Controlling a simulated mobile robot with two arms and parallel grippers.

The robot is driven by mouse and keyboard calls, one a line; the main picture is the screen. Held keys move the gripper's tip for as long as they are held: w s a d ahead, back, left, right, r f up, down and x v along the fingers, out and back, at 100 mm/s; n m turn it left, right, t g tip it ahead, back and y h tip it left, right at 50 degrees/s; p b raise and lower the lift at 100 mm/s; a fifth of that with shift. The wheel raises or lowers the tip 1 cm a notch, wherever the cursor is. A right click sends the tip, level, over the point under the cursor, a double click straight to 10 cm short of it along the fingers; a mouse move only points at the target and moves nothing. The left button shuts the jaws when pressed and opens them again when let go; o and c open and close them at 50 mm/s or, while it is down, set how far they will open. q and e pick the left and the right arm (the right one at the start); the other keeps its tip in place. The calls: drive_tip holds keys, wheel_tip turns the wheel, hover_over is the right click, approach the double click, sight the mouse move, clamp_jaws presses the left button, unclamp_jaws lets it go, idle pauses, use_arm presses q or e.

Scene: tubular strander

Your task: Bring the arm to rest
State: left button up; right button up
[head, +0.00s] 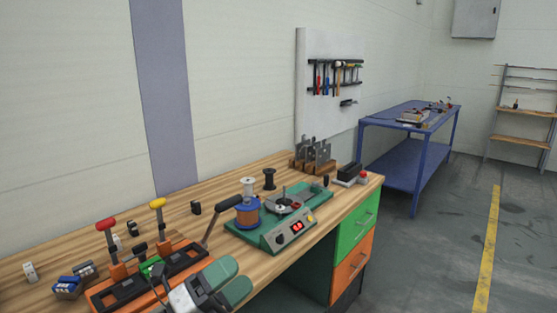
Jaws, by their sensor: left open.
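My left gripper (227,280) shows at the bottom of the head view, over the front edge of the wooden workbench (180,218). Its two green, rounded fingers are apart, and I see nothing between them. Its grey-white body covers part of the orange and black fixture (111,293) behind it. My right gripper is out of view.
A green winding machine (262,238) with a copper-coloured spool (247,213) stands right of my left gripper. A blue table (400,126) stands farther back. The floor at right is clear.

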use_arm(q)
drive_tip(key=s+a+f+n+t+y, duration=0.1)
drive_tip(key=a+f+n+t+y, duration=0.1)
drive_tip(key=a+f+n+y, duration=0.65)
drive_tip(key=s+a+f+n+t+y, duration=0.2)
drive_tip(key=a+f+n+y, duration=0.15)
drive_tip(key=n+y, duration=0.95)
drive_tip(key=s+a+f+n+g+h, duration=0.1)
drive_tip(key=s+f+n+g, duration=0.4)
drive_tip(key=s+f, duration=0.4)
drive_tip(key=s+f+n+g+h, duration=0.2)
drive_tip(key=s+f+n+g, duration=0.2)
drive_tip(key=s+f+g, duration=0.5)
drive_tip(key=s+f, duration=0.3)
drive_tip(key=f, duration=2)
drive_tip(key=s+a+f+g, duration=0.1)
drive_tip(key=s+a+f, duration=0.2)
drive_tip(key=s+f, duration=1.3)
drive_tip(key=shift+s+f+m+y, duration=0.15)
drive_tip(key=shift+s+m+y, duration=0.2)
drive_tip(key=shift+m, duration=0.1)
